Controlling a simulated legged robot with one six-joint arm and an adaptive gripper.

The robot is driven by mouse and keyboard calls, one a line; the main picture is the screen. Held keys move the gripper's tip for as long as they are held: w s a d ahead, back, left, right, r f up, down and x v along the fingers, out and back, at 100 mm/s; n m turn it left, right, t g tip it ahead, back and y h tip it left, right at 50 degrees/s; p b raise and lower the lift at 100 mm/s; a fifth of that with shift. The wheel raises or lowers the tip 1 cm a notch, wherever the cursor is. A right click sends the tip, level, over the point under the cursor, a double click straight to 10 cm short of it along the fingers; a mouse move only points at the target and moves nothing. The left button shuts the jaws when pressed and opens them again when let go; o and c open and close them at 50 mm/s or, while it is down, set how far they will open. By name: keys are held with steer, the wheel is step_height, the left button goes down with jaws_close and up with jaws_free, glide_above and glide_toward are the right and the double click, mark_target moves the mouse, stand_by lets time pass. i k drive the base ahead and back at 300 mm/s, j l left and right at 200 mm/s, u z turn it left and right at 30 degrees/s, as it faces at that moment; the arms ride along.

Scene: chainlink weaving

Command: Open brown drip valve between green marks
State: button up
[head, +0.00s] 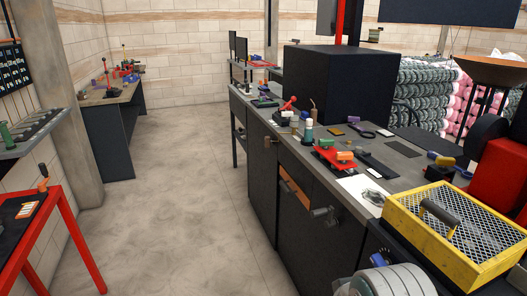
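I cannot pick out a brown drip valve with certainty, and no pair of green marks can be made out at this size. A small brown upright piece (313,104) stands on the dark workbench (404,152), behind a bottle with a pale top (308,130). A red plate (334,158) with small green and orange parts lies nearer on the same bench. My gripper is not in view.
A yellow mesh-topped box (450,236) stands at the near right, beside a grey ribbed roller (388,281). A large black box (337,83) stands on the workbench. The concrete floor (185,185) between benches is clear.

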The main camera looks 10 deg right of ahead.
mark_target(268, 142)
steer(key=i+j, duration=0.1)
steer(key=i, duration=0.55)
steer(key=i+j+u, duration=0.1)
steer(key=i+j, duration=0.15)
steer(key=i, duration=0.55)
steer(key=i+j+u, duration=0.1)
steer(key=i, duration=0.65)
steer(key=i+j, duration=0.2)
steer(key=i, duration=0.6)
steer(key=u, duration=0.05)
